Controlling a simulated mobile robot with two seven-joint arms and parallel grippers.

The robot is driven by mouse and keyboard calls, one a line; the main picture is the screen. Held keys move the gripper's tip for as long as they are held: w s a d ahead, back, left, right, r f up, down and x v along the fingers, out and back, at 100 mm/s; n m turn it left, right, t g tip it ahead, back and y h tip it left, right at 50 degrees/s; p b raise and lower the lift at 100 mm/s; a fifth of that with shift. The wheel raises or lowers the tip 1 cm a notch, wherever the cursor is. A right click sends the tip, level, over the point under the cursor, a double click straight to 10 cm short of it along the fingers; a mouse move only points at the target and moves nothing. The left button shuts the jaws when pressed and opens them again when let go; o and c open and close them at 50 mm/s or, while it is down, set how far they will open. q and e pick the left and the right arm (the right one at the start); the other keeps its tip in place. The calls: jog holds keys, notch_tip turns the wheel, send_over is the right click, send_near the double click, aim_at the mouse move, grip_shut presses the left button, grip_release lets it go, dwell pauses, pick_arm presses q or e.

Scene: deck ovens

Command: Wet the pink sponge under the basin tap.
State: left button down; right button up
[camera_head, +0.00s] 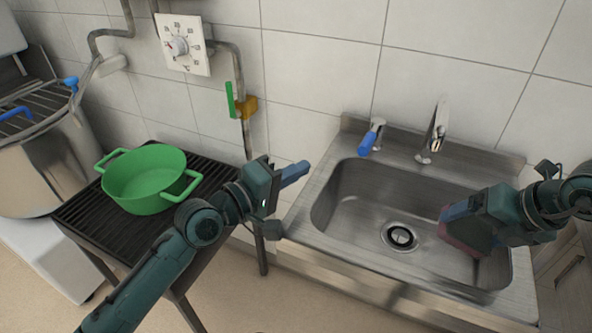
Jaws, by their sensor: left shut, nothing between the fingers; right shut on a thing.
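The pink sponge (457,243) shows as a dull pink strip under the fingers of my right gripper (452,217), which is shut on it. They are over the right part of the steel basin (345,205), to the right of the drain. Most of the sponge is hidden by the gripper. The basin tap (434,138) rises from the back rim, further back and left of the sponge. A blue-handled lever (371,138) stands left of the tap. No water shows. My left gripper (297,172) is shut and empty, left of the basin's left rim.
A green pot (146,182) stands on a black ribbed table (110,225) at the left. A large steel pot (52,160) is further left. A wall dial (184,46) and a pipe with a green-handled valve (231,100) are behind. The basin's middle, around the drain (399,237), is clear.

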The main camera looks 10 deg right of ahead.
dwell(0.4)
pick_arm(q)
notch_tip(320, 180, up, 3)
jog(key=p, duration=0.3)
jog(key=shift+r, duration=0.2)
pick_arm(e)
jog(key=s+d+r, duration=0.2)
jog(key=s+r, duration=0.2)
jog(key=shift+s, duration=0.35)
jog(key=shift+a, duration=0.1)
